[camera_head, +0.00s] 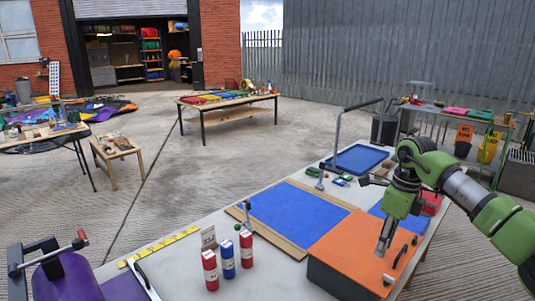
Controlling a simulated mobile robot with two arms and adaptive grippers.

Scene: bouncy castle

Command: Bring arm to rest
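My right arm (463,185) comes in from the right edge, green and grey, and bends down over the near workbench. My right gripper (382,248) points downward in front of or above the orange-topped box (350,245). I see no object in it. Its fingers show as one narrow grey shape, so I cannot tell whether they are apart, or whether the tip touches the box top. My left arm and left gripper are not in view.
The workbench (190,258) carries a blue panel (297,215), red bottles (210,270) with a blue one (228,260) between them, and a blue tray (357,158). A purple roll (65,280) is at lower left. Open concrete floor (200,175) lies beyond.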

